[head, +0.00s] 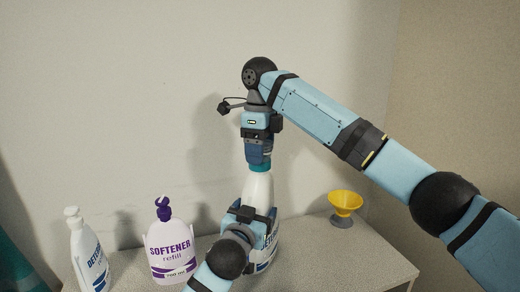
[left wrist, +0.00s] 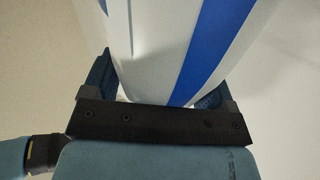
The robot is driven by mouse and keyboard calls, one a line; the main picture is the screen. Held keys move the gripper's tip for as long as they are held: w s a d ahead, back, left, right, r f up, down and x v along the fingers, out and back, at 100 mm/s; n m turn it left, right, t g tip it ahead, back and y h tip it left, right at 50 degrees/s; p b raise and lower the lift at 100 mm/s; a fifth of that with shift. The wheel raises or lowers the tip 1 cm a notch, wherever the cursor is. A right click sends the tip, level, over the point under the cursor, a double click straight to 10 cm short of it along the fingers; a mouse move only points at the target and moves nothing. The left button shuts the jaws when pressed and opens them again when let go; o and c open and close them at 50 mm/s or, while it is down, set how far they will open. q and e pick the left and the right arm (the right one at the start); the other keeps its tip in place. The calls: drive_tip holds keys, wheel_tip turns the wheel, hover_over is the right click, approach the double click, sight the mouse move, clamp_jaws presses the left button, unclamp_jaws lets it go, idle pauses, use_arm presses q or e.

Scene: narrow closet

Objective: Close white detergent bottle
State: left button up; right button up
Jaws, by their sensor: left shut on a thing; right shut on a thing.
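The white detergent bottle (head: 259,190) stands upright on the counter at the middle of the head view, its lower body partly hidden by my left arm. Its white and blue side fills the upper part of the left wrist view (left wrist: 165,45). My left gripper (head: 254,216) is shut around the bottle's body, with a finger on each side in the left wrist view (left wrist: 155,85). My right gripper (head: 258,158) points down from above and is shut on the teal cap (head: 259,168) at the bottle's top. The fingers hide most of the cap, so I cannot tell how it sits on the neck.
A softener refill bottle (head: 170,252) with a purple top stands to the left. A second white detergent bottle (head: 88,255) with a pump top is at the far left. A wall rises close behind the counter (head: 340,255).

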drive_tip(key=shift+r, duration=0.1)
drive_tip(key=o, duration=0.9)
drive_tip(key=shift+r, duration=2.2)
